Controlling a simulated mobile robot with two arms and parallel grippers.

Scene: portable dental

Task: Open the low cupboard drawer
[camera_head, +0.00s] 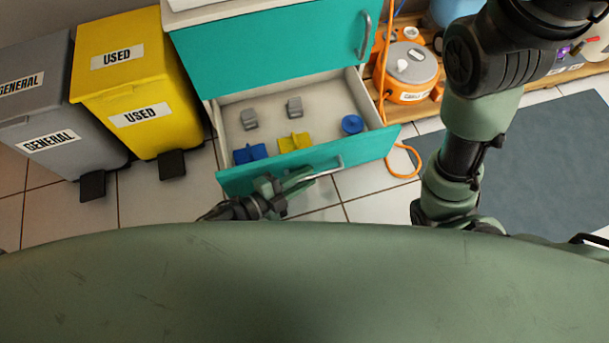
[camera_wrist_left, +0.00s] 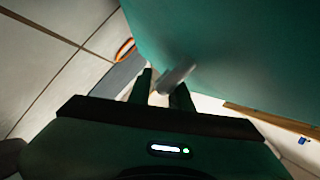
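The low drawer stands pulled out of the teal cupboard (camera_head: 270,55), with its teal front (camera_head: 370,150) towards me and its inside in view. A grey bar handle (camera_head: 332,166) is on the drawer front. My left gripper (camera_head: 308,177) is at the left part of this handle. In the left wrist view the handle (camera_wrist_left: 178,78) lies between the two fingers (camera_wrist_left: 161,90), closer to the right one, with a gap beside the left one. The fingers look open around it. My right arm shows at the right, but its gripper is not in view.
The drawer holds grey pieces (camera_head: 294,107), blue pieces (camera_head: 250,153), a yellow piece (camera_head: 295,142) and a blue disc (camera_head: 352,124). Yellow (camera_head: 130,80) and grey (camera_head: 45,110) bins stand left. An orange device (camera_head: 412,72) sits on a wooden shelf right; its orange hose reaches the floor.

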